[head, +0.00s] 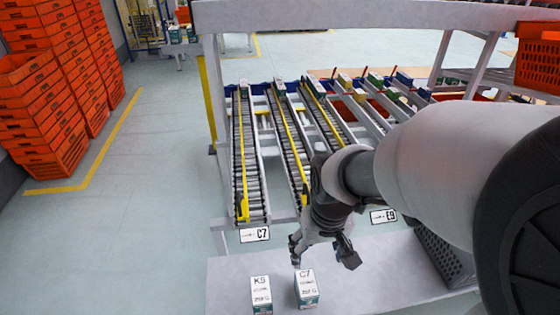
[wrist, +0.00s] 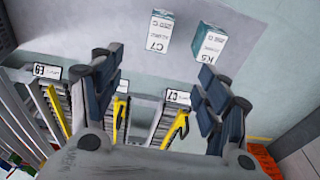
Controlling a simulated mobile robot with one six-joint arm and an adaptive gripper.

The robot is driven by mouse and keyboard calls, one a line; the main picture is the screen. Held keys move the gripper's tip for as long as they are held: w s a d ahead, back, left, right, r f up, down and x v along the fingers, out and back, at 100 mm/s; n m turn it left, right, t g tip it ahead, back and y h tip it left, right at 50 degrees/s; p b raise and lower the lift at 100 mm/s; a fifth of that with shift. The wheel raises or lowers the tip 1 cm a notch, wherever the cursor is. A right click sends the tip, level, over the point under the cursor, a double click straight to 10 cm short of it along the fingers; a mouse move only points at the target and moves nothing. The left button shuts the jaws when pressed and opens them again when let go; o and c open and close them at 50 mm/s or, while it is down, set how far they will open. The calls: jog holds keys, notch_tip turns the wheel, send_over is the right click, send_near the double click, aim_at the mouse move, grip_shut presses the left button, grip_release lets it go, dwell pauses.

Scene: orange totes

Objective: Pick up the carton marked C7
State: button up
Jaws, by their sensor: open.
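The carton marked C7 (head: 307,289) stands upright on a pale grey table (head: 225,285) near the bottom of the head view. It also shows in the wrist view (wrist: 156,33), at the top, beyond and between the fingertips. A similar carton that seems to read K5 (head: 261,295) stands just to its left, with a gap between them. In the wrist view this second carton (wrist: 209,44) is right of C7, near the line of the right finger. My gripper (head: 322,252) is open and empty above the table, behind C7 and apart from it. Its fingers spread wide in the wrist view (wrist: 158,66).
Sloped roller lanes (head: 250,160) lie behind the table, with a C7 lane label (head: 255,235) and an E9 label (head: 383,216). A dark perforated crate (head: 443,258) is at the table's right. Orange totes (head: 45,115) are stacked at far left. The table left of the cartons is clear.

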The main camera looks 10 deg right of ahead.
jog(key=g+p, duration=0.1)
send_over(307, 282)
jog(key=s, duration=0.1)
notch_tip(307, 282, down, 7)
notch_tip(307, 282, down, 12)
jog(key=b, duration=0.3)
jog(key=shift+r+b, duration=0.15)
jog(key=shift+b, duration=0.2)
jog(key=shift+w+f+b, duration=0.25)
jog(key=shift+f+b, duration=0.35)
jog(key=shift+f, duration=0.85)
jog(key=shift+w+f+b, duration=0.2)
jog(key=shift+f+b, duration=0.35)
jog(key=shift+f, duration=0.9)
jog(key=shift+r, duration=0.1)
jog(key=c, duration=1.3)
